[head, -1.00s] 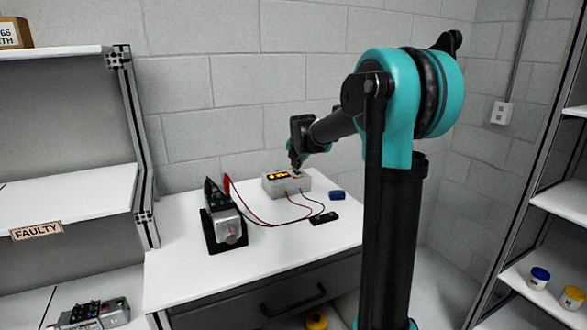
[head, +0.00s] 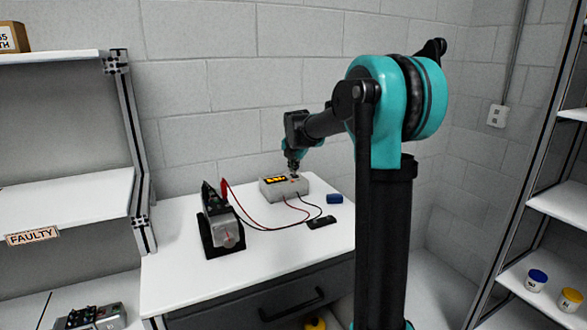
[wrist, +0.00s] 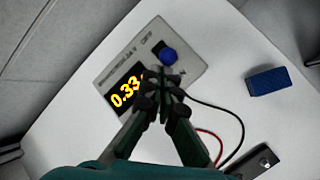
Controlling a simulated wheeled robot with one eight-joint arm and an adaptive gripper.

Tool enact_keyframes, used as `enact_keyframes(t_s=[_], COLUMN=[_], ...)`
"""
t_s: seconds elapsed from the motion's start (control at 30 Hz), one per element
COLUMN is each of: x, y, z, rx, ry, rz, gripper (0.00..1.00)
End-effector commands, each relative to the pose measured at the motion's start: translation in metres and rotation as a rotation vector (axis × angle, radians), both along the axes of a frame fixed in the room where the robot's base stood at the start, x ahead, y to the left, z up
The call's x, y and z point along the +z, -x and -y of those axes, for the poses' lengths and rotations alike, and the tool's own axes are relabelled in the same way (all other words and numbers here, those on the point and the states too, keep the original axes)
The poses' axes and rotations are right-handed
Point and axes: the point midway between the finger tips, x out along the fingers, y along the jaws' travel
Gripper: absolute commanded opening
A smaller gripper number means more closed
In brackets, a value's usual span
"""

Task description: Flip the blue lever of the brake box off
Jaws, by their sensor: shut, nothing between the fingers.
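The grey brake box (head: 283,190) stands on the white table, with a lit orange display. In the wrist view the box (wrist: 122,66) shows digits starting 0.33, partly covered by a finger. The blue lever (wrist: 168,57) has a round blue knob beside a dark slot on the panel; printing runs along the panel edge. My gripper (head: 293,173) is over the right part of the box top. In the wrist view my gripper (wrist: 163,82) is shut and empty, its tips just below the blue knob in the picture. I cannot tell whether they touch it.
A motor unit (head: 224,230) in a black stand is left of the box, with red and black leads between. A blue block (head: 334,199) and a small black device (head: 321,222) lie to the right. The front of the table (head: 260,270) is clear.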

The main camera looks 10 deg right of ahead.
Motion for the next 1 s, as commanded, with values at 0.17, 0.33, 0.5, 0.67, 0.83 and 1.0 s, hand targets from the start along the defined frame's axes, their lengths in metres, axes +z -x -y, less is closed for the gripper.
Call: enact_keyframes(t_s=[0.17, 0.33, 0.5, 0.67, 0.83, 1.0], x=[0.002, 0.004, 0.007, 0.01, 0.012, 0.014], y=[-0.003, -0.006, -0.012, -0.021, -0.033, -0.038], z=[-0.001, -0.002, -0.004, -0.007, -0.011, -0.012], rx=[0.0, 0.0, 0.0, 0.001, 0.001, 0.0], ry=[0.011, 0.024, 0.05, 0.088, 0.135, 0.134], rz=[-0.033, -0.073, -0.151, -0.267, -0.415, -0.41], gripper=[0.0, 0.0, 0.0, 0.0, 0.0, 0.0])
